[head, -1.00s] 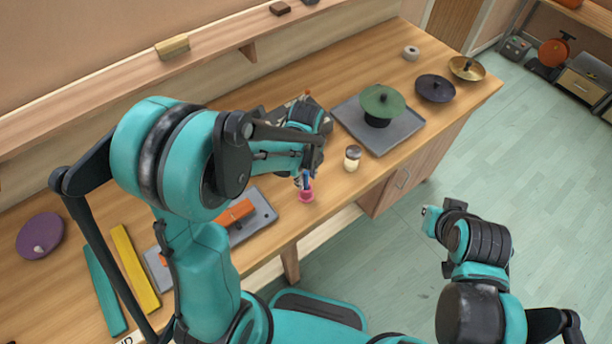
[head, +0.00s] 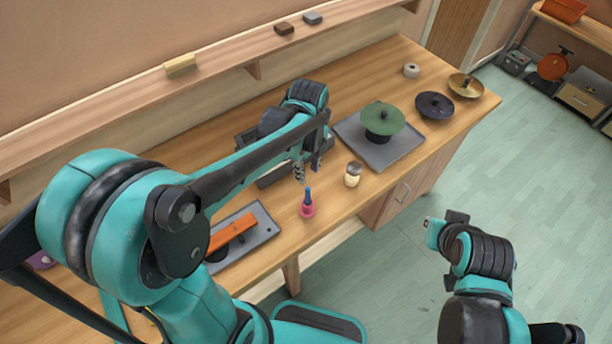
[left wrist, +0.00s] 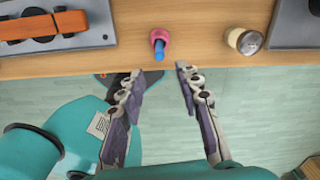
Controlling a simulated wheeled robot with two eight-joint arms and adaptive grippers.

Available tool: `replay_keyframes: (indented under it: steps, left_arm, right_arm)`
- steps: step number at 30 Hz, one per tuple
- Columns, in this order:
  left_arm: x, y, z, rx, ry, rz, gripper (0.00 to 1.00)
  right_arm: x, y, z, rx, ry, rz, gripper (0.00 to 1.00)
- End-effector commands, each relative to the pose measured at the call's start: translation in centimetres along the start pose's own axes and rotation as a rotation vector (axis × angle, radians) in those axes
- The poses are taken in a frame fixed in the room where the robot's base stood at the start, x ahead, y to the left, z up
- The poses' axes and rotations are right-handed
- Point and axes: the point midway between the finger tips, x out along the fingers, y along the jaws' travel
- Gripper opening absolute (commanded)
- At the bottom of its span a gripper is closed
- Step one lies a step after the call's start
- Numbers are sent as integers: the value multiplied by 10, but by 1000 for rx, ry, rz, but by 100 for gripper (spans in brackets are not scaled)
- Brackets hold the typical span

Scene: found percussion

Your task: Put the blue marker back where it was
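The blue marker (head: 308,195) stands upright in a small pink holder (head: 307,211) near the front edge of the workbench. In the left wrist view the marker (left wrist: 159,51) pokes out of the pink holder (left wrist: 157,36). My left gripper (head: 308,168) is open and empty, just behind and apart from the marker in the head view. In the left wrist view its two spread fingers (left wrist: 159,72) have the marker beyond the gap between their tips. My right gripper (head: 445,224) hangs over the floor off the bench; its finger opening is unclear.
A jar (head: 353,174) stands right of the holder. A grey tray (head: 262,236) with an orange bar (head: 232,232) lies to the left. A grey pad (head: 398,150) bears a green cymbal (head: 382,119). A shelf (head: 140,91) runs along the wall behind.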

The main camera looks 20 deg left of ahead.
Motion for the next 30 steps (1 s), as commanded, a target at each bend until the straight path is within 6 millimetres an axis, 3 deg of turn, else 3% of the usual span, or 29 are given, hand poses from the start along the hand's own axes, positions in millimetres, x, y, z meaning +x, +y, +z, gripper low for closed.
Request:
replay_keyframes:
  steps: [5, 12, 19, 24, 30]
  left_arm:
    - [-18, 16, -1, -220, -19, -64, 34]
    - [-48, 64, -3, -1022, 21, -325, 34]
    - [-56, 101, -7, -1703, 226, -554, 34]
    - [-55, 111, -8, -1944, 350, -628, 34]
    - [-56, 113, -8, -1998, 381, -641, 34]
  right_arm:
    - [0, 0, 0, 0, 0, 0, 0]
    - [0, 0, 0, 0, 0, 0, 0]
    - [0, 0, 0, 0, 0, 0, 0]
    - [0, 0, 0, 0, 0, 0, 0]
    - [0, 0, 0, 0, 0, 0, 0]
